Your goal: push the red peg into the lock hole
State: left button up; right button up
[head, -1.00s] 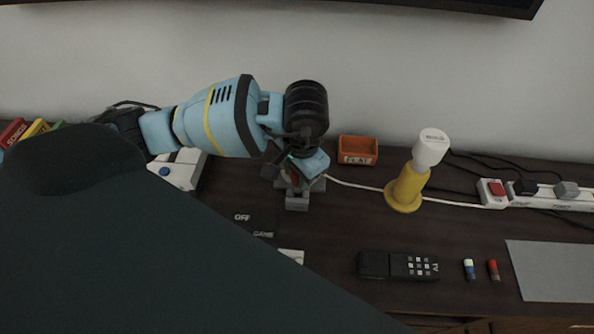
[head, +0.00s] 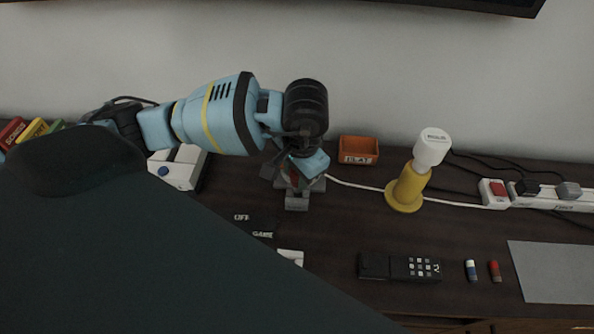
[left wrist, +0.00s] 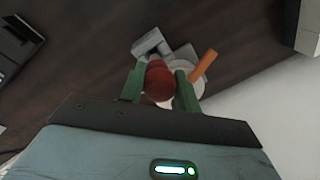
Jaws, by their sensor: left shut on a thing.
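The red peg (left wrist: 158,80) is between the two green fingers of my left gripper (left wrist: 160,88) in the left wrist view. The gripper is shut on it. In the head view the left gripper (head: 294,176) points down over a grey lock piece (head: 297,203). Grey blocks of the lock (left wrist: 151,44) show just beyond the peg in the left wrist view. A white round part and an orange bar (left wrist: 203,66) lie beside the peg there. The hole is hidden, and I cannot tell whether the peg tip is inside it. My right gripper is not in view.
An orange tray (head: 358,150) stands behind and right of the lock. A white device (head: 178,168) stands to the left.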

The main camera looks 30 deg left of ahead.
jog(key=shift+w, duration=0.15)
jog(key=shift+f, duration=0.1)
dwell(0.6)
pick_arm(q)
jog(key=shift+f, duration=0.2)
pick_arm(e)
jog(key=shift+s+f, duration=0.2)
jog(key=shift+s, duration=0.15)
pick_arm(q)
jog(key=shift+f+b, duration=0.3)
jog(key=shift+b, duration=0.15)
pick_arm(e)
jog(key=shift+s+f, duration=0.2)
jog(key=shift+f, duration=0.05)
pick_arm(q)
jog(key=shift+f, duration=0.1)
jog(key=shift+f+b, duration=1.15)
jog(key=shift+f, duration=0.5)
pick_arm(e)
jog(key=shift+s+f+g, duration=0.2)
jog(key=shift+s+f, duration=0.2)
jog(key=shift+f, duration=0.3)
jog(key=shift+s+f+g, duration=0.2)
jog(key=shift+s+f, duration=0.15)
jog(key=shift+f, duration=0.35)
pick_arm(q)
jog(key=o, duration=1.1)
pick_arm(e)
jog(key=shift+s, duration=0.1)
